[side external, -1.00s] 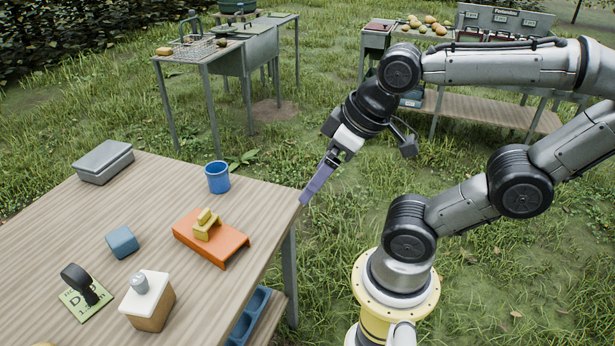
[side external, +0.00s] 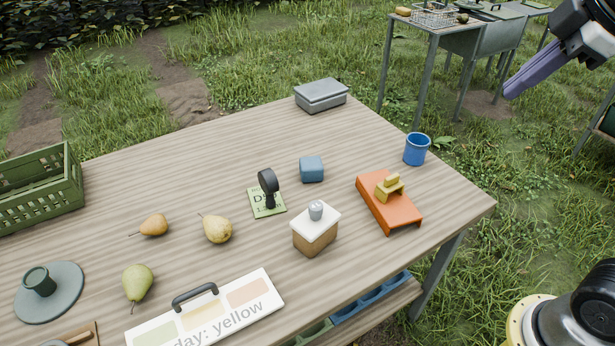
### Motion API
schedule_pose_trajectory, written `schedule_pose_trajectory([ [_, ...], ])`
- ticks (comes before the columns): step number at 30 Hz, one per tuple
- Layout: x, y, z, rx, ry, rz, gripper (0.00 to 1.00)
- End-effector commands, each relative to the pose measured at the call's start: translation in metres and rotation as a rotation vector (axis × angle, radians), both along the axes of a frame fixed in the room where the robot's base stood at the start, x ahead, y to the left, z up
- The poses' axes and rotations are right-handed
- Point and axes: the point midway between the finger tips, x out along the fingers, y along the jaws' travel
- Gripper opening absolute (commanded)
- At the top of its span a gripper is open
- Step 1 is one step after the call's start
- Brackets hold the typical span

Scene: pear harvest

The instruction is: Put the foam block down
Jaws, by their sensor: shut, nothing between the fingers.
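A small blue-grey block (side external: 312,169) with rounded edges, which looks like the foam block, rests on the wooden table (side external: 225,150). It stands apart from the things around it. My gripper (side external: 509,92) shows at the upper right, with long purple fingers pointing down and left. The fingers are together and empty. In the picture they lie to the right of the table, over the grass and well away from the block. The rest of my arm is mostly out of the frame.
Near the block are a green card with a black-handled stamp (side external: 268,190), a white-topped box (side external: 316,230), an orange stand (side external: 389,205) and a blue cup (side external: 417,149). A grey case (side external: 321,95) lies behind. Pears (side external: 217,229) and a green crate (side external: 40,188) are left. Bare tabletop lies behind the block.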

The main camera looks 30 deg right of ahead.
Motion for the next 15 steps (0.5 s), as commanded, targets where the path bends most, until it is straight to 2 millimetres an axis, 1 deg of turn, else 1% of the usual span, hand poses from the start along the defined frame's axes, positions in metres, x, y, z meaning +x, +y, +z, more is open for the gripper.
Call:
schedule_pose_trajectory([
  [1,0.022,0.003,0.012,-0.030,0.010,0.061,0.00],
  [2,0.033,0.005,0.018,-0.047,0.017,0.099,0.00],
  [3,0.048,0.007,0.025,-0.069,0.022,0.146,0.00],
  [7,0.097,0.017,0.040,-0.133,0.046,0.289,0.00],
  [11,0.147,0.028,0.043,-0.186,0.072,0.422,0.00],
  [12,0.162,0.032,0.041,-0.202,0.081,0.460,0.00],
  [14,0.184,0.039,0.037,-0.222,0.093,0.515,0.00],
  [15,0.198,0.044,0.033,-0.234,0.104,0.552,0.00],
])
